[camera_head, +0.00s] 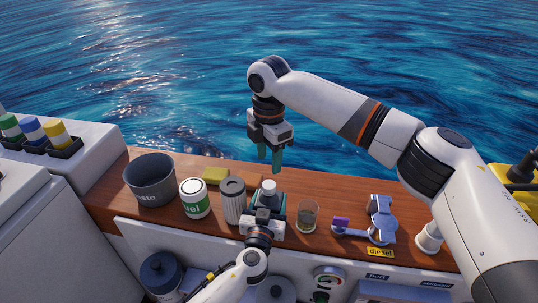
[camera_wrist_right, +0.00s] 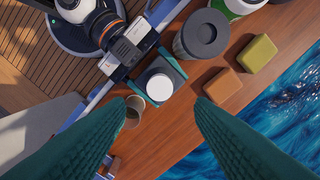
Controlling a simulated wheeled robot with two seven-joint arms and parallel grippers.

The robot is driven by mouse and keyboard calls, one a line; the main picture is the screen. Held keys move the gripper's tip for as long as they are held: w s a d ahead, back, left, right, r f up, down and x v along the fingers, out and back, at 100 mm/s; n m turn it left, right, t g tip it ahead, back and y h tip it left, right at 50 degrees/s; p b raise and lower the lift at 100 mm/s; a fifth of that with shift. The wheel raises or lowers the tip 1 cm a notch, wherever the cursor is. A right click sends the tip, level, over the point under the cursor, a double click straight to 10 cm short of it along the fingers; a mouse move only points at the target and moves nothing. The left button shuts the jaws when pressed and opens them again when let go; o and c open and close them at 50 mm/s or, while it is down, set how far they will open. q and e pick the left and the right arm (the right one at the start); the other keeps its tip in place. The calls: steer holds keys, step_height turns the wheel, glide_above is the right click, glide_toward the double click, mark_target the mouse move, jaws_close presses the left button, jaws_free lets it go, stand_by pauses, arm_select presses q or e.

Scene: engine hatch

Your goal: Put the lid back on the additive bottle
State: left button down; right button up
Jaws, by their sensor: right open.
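The additive bottle (camera_wrist_right: 166,98) is a dark, squarish body standing on the wooden counter. A round white lid (camera_head: 268,187) sits on its top and shows as a pale disc in the right wrist view (camera_wrist_right: 160,84); I cannot tell how firmly it is seated. My left gripper (camera_head: 269,203) comes in from the front, its teal fingers closed on both sides of the bottle. My right gripper (camera_head: 269,156) hangs above and behind the bottle, open and empty, fingers pointing down, apart from the lid.
A grey ribbed canister (camera_head: 232,198), a green-and-white can (camera_head: 195,198) and a dark bin (camera_head: 151,180) stand left of the bottle. A glass (camera_head: 307,217) stands close on its right. Sponges (camera_wrist_right: 258,53) lie behind. A grey-blue fixture (camera_head: 380,220) is farther right.

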mark_target(269, 184)
stand_by(0.3)
steer(key=shift+f, duration=4.05)
